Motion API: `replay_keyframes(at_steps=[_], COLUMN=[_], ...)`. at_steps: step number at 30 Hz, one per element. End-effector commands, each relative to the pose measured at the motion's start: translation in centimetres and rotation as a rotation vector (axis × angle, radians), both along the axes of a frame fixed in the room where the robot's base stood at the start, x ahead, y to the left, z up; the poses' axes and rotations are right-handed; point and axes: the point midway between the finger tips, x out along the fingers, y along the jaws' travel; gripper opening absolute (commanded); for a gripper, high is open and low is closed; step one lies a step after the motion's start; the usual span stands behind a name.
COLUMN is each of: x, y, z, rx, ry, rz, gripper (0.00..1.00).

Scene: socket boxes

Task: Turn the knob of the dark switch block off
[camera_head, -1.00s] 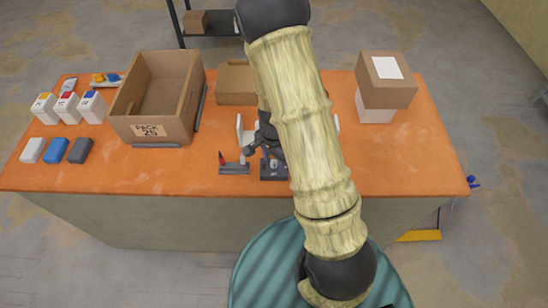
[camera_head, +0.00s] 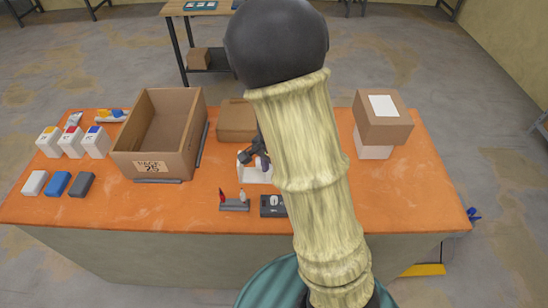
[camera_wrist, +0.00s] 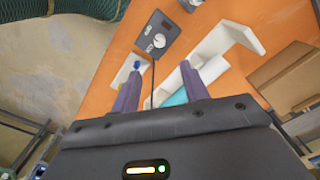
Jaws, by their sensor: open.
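The dark switch block (camera_head: 272,206) lies near the front edge of the orange table, its right side close to or behind my arm. In the wrist view the dark block (camera_wrist: 150,27) carries a round white knob (camera_wrist: 159,41) and a second small light spot. The knob's setting is too small to read surely. My gripper (camera_wrist: 160,72) is open and empty. Its two purple-grey fingers point toward the block, with a visible gap before the knob. In the head view my arm hides most of the gripper, which is behind the block over a white stand.
A small grey holder (camera_head: 234,206) with upright red and white pieces stands just left of the block. A white stand (camera_head: 256,174) is behind it. An open carton (camera_head: 160,168) is at left, stacked boxes (camera_head: 383,118) at right. Orange table shows bare in front.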

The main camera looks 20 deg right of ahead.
Motion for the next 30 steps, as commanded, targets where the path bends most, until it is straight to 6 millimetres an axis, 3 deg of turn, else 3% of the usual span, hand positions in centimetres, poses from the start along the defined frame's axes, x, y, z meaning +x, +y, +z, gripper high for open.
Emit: replay_keyframes(at_steps=[3,9,26,30], x=[0.1,0.0,-0.1,-1.0], y=[0.1,0.0,0.0,-0.1], z=[2.4,4.3,4.4,4.6], rx=[0.001,0.0,0.001,0.008], ry=[-0.004,-0.001,-0.001,-0.017], rz=[0.0,0.0,0.003,0.091], gripper=[0.45,0.45,0.45,0.45])
